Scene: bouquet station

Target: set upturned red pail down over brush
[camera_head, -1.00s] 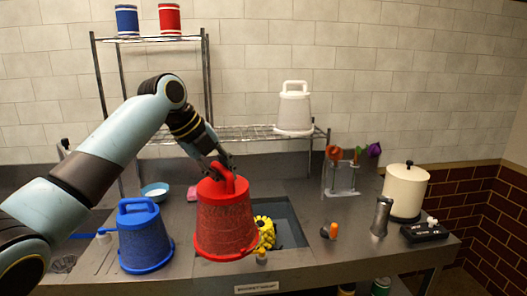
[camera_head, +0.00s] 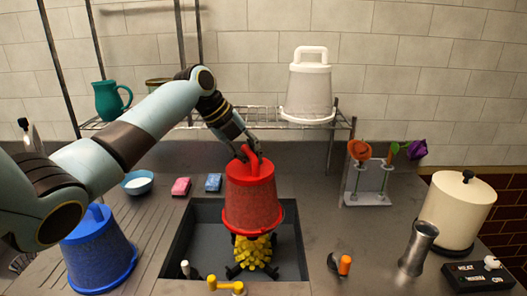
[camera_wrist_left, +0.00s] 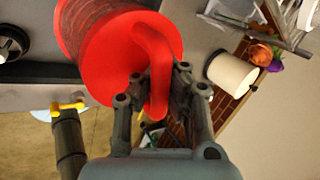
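The upturned red pail (camera_head: 252,197) hangs rim down over the sink, its handle on top. My left gripper (camera_head: 248,152) is shut on the handle. In the left wrist view, the fingers (camera_wrist_left: 157,88) close around the handle of the red pail (camera_wrist_left: 108,55). A yellow, knobbly thing with dark legs (camera_head: 252,252), which looks like the brush, shows directly below the pail's rim in the sink. The pail hides its top; I cannot tell whether they touch. My right gripper is not in view.
A blue pail (camera_head: 97,252) stands left of the sink (camera_head: 190,243); a white pail (camera_head: 309,86) is on the rack. A yellow tap (camera_head: 228,287) is at the sink's front. An orange-black item (camera_head: 341,264) and grey cylinder (camera_head: 418,248) stand to the right.

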